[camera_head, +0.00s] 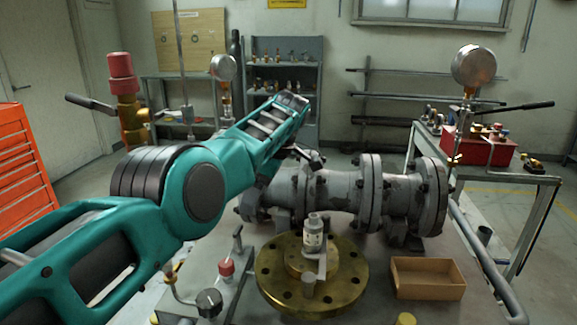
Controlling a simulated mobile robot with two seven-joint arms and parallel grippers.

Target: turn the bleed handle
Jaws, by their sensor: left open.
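I cannot tell for sure which part is the bleed handle. A small lever (237,237) stands on a little fitting with a red cap (226,268) at the front left of the bench. A larger black lever (90,103) sticks out left from a brass valve with a red top (122,75). Another black lever (527,106) reaches right below a round gauge (474,65). My left arm comes in from the left, and my left gripper (312,158) is a small dark shape above the grey flanged pipe (340,189), open, mostly hidden by the arm and apart from these levers. My right gripper is out of view.
A side table (465,160) holds a red box and fittings. A red tool cabinet (22,165) stands left.

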